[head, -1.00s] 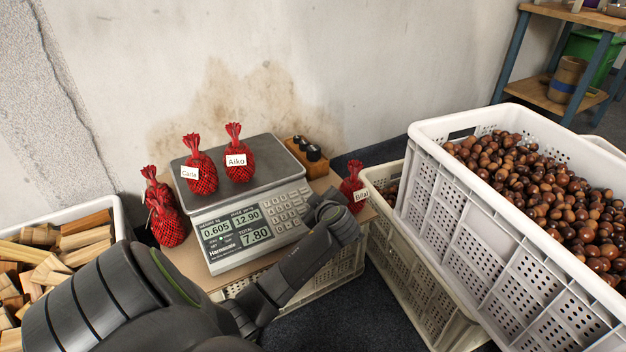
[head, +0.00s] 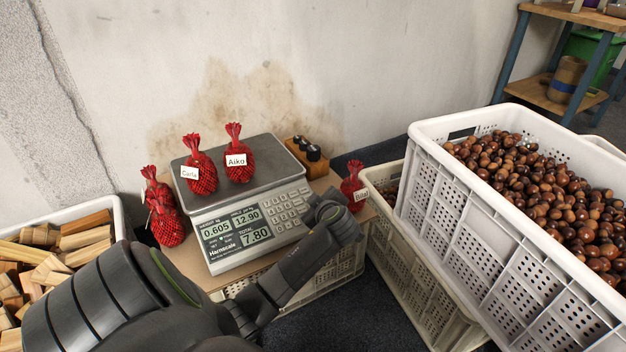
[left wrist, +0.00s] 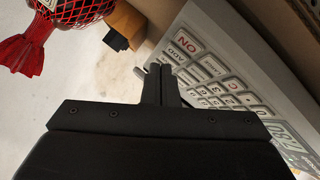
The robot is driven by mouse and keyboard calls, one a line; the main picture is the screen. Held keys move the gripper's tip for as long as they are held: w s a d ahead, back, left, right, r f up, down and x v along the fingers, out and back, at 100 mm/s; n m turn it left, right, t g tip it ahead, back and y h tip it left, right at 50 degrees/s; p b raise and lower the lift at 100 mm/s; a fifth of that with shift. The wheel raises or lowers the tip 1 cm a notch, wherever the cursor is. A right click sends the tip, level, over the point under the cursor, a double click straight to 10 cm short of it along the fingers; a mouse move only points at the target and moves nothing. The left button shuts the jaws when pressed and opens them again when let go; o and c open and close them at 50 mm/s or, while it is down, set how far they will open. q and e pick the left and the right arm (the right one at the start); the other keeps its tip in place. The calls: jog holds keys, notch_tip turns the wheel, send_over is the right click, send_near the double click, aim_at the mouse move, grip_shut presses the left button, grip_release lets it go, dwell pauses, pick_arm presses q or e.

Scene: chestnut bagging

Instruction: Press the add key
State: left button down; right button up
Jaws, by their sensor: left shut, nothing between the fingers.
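The grey scale (head: 237,235) stands on the board with its display reading 0.605, 12.90 and 7.80. Its keypad (head: 284,209) is partly covered at the right by my left wrist. In the left wrist view the ADD key (left wrist: 186,43) shows beside the ON key (left wrist: 185,40), at the keypad's end. My left gripper (left wrist: 159,70) is shut and empty, its tips close to the keys near ADD. I cannot tell whether they touch a key. In the head view its fingers are hidden by the wrist. My right gripper is not in view.
Red net bags labelled Carla (head: 201,172) and Aiko (head: 239,160) sit on the scale's plate. A Bilal bag (head: 352,186) stands right of the scale, close to my wrist. More red bags (head: 166,225) stand left. A white crate of chestnuts (head: 480,215) is at right.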

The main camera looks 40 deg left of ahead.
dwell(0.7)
pick_arm(q)
jog(key=shift+a+f, duration=0.15)
jog(key=shift+f, duration=0.25)
jog(key=shift+w+a+f+b, duration=0.1)
jog(key=shift+f+b, duration=0.25)
jog(key=shift+b, duration=0.05)
dwell(0.4)
jog(key=shift+r, duration=0.15)
jog(key=shift+d+r+p, duration=0.25)
jog(key=shift+r+p, duration=0.4)
jog(key=shift+p, duration=0.2)
jog(key=r+p, duration=0.1)
jog(key=d+r+p, duration=0.1)
jog(key=r+p, duration=0.2)
jog(key=shift+s+d+r+p, duration=0.3)
jog(key=shift+r+p, duration=0.05)
